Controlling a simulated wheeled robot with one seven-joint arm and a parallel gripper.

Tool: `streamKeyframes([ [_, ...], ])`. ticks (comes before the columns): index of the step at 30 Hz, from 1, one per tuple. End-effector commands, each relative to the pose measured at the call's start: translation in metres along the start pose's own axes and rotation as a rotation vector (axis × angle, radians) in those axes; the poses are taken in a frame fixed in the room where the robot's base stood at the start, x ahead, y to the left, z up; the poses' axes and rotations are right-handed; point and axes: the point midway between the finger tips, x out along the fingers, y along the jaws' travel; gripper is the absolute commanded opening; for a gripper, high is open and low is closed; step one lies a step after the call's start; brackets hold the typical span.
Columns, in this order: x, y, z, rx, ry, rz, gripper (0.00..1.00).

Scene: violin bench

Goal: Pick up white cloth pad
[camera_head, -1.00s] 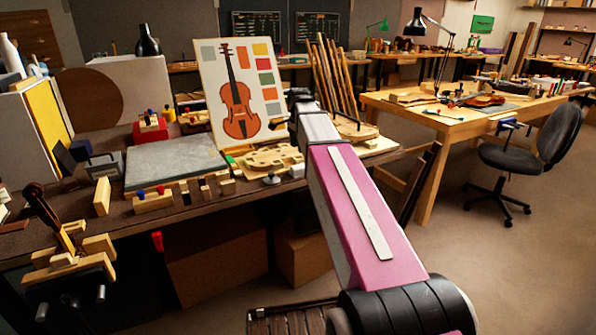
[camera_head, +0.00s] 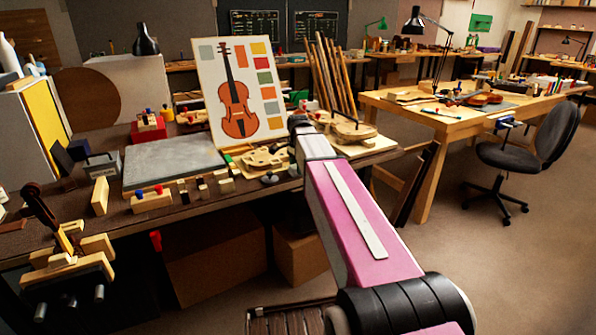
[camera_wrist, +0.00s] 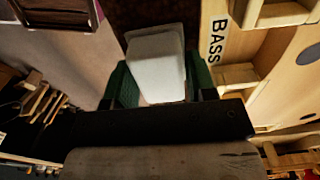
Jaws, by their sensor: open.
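The white cloth pad (camera_wrist: 156,66) shows at the upper middle of the wrist view as a pale rounded block. My gripper (camera_wrist: 158,80) is open, with a green finger on each side of the pad. I cannot tell whether the fingers touch it. The lower part of the pad is hidden by the dark gripper body. In the head view my pink arm reaches over the bench's right end, and I cannot make out the gripper or the pad there.
A wooden piece lettered BASS (camera_wrist: 218,42) lies close right of the gripper in the wrist view. In the head view, a violin picture board (camera_head: 240,92), a grey slab (camera_head: 172,160) and carved wooden parts (camera_head: 262,160) crowd the bench. A second table (camera_head: 450,122) stands at right.

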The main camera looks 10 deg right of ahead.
Motion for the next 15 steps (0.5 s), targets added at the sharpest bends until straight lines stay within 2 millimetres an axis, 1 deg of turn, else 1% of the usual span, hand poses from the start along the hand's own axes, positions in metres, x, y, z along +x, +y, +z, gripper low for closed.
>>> streamKeyframes([
  [5, 0.0, -0.0001, 0.0001, 0.0, 0.0, 0.0, 0.51],
  [6, 0.0, -0.0001, 0.0001, 0.0, 0.0, 0.0, 0.38],
  [7, 0.0, -0.0001, 0.0001, 0.0, 0.0, 0.0, 0.28],
  [8, 0.0, -0.0001, 0.0001, 0.0, 0.0, 0.0, 0.21],
  [15, -0.0001, -0.0001, 0.0001, 0.0, 0.0, 0.0, 0.21],
])
